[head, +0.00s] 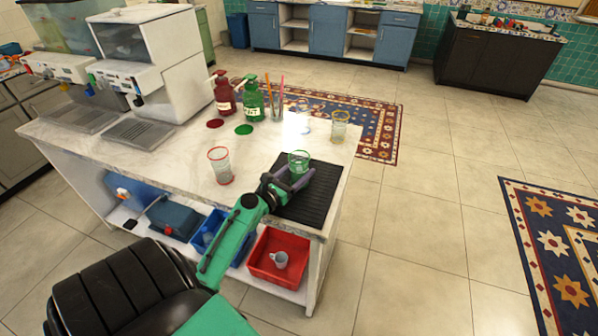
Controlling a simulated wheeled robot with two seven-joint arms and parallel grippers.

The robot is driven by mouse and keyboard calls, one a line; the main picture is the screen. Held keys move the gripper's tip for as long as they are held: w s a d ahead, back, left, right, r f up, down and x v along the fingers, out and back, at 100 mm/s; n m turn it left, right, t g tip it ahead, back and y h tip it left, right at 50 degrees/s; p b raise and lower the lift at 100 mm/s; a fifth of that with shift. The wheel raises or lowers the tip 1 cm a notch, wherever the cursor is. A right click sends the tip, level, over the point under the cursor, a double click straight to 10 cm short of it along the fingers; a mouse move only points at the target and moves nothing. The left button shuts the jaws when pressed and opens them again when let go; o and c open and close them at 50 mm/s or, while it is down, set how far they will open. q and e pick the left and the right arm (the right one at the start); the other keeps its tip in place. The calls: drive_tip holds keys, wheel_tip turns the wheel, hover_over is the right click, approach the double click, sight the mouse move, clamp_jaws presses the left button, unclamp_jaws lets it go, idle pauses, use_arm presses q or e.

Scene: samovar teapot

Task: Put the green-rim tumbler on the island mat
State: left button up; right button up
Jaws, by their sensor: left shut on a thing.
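The green-rim tumbler (299,157) is a clear cup with a green rim, upright over the far part of the black island mat (311,205). My left gripper (291,179) reaches in from the lower left and is shut on the tumbler, its fingers around the lower part. The fingers hide the tumbler's base, so I cannot tell whether it touches the mat. My right gripper is not in view.
A red-rim tumbler (220,166) stands left of the mat, and a yellow-rim tumbler (339,126) stands near the far right corner. Red (224,95) and green (253,101) pump bottles and a drinks machine (150,62) stand farther back. The near part of the mat is clear.

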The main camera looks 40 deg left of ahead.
use_arm(q)
drive_tip(key=o, duration=1.1)
drive_tip(key=shift+f, duration=0.15)
drive_tip(key=o, duration=0.4)
drive_tip(key=shift+r, duration=0.2)
drive_tip(key=shift+s+f, duration=0.1)
drive_tip(key=shift+s, duration=0.2)
drive_tip(key=s+b, duration=0.3)
drive_tip(key=s, duration=0.8)
drive_tip(key=shift+d, duration=0.15)
drive_tip(key=shift+s, duration=0.25)
